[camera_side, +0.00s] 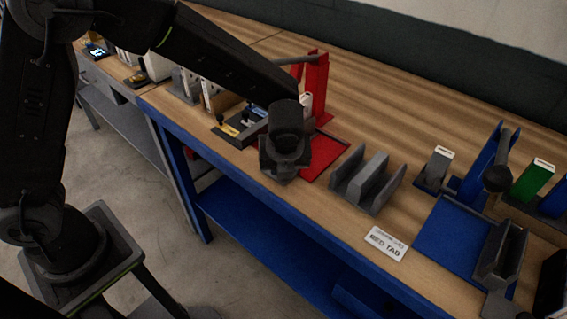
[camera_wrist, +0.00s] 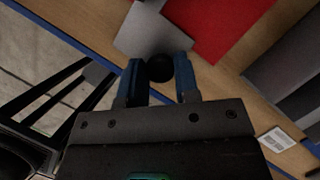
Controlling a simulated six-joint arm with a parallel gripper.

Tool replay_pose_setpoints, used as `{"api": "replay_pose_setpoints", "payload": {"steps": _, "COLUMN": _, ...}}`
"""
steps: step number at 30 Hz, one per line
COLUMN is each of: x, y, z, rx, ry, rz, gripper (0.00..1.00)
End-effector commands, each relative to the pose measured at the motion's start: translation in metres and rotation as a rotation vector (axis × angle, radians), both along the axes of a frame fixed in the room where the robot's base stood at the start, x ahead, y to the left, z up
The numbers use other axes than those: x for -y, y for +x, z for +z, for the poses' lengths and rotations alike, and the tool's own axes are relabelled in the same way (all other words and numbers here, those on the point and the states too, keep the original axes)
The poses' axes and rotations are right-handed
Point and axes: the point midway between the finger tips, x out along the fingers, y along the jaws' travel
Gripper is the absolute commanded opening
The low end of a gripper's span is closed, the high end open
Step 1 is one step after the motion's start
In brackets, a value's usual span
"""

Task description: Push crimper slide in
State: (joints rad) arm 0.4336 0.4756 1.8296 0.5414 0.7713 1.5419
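The crimper station with its red upright frame (camera_side: 317,82) and red base plate (camera_side: 325,157) stands on the wooden bench in the side view. In the wrist view a grey slide plate (camera_wrist: 150,30) lies beside the red plate (camera_wrist: 212,22), with a round black knob (camera_wrist: 160,69) at its near end. My gripper (camera_wrist: 161,72) is at the knob, with one blue finger on each side. In the side view my gripper (camera_side: 283,160) hides the slide and knob.
A grey slotted holder (camera_side: 367,182) stands right of the red plate, with a RED TAB label (camera_side: 387,243) before it. A blue station (camera_side: 450,240) is further right. Left of my gripper are a dark fixture (camera_side: 238,128) and boxes. The bench's blue front edge (camera_side: 290,212) is close.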

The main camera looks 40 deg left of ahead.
Motion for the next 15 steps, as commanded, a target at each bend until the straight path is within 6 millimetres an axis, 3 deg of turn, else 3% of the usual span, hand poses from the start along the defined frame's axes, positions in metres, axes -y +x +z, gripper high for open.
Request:
{"api": "replay_pose_setpoints", "payload": {"steps": 8, "x": 0.0002, "y": 0.0000, "z": 0.0003, "rx": 0.000, "ry": 0.000, "rz": 0.000, "gripper": 0.00}}
{"api": "replay_pose_setpoints", "payload": {"steps": 15, "x": -0.0008, "y": 0.0000, "z": 0.0005, "rx": 0.000, "ry": 0.000, "rz": 0.001, "gripper": 0.00}}
